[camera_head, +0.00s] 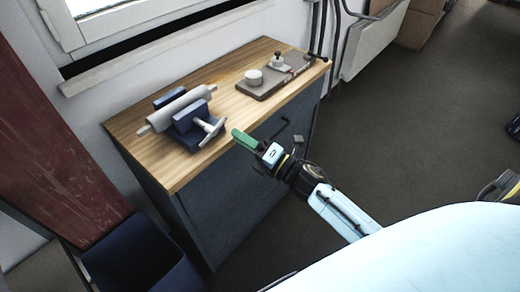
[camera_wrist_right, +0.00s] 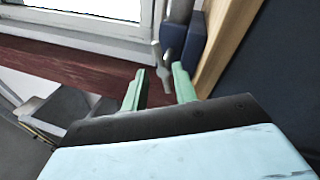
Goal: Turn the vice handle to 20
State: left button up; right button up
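The vice (camera_head: 188,118), with dark blue jaws and a grey roller-like bar clamped across it, sits on the wooden bench top. Its light grey T-shaped handle (camera_head: 210,128) sticks out toward the bench's front edge. My right gripper (camera_head: 243,139), with green fingers, is just right of the handle in the head view, a small gap away. In the right wrist view the fingers (camera_wrist_right: 159,88) are spread and empty, and the handle (camera_wrist_right: 163,67) appears ahead, in line with the space between the fingertips. No scale or number on the vice can be read. My left gripper is not in view.
The wooden bench top (camera_head: 160,155) sits on a dark blue cabinet (camera_head: 232,205). A grey plate (camera_head: 276,83) with a white round piece (camera_head: 253,77) lies on its right part. A dark blue bin (camera_head: 135,255) stands at lower left. A window (camera_head: 130,20) is behind.

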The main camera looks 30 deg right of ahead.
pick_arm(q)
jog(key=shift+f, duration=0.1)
pick_arm(e)
jog(key=v, duration=0.6)
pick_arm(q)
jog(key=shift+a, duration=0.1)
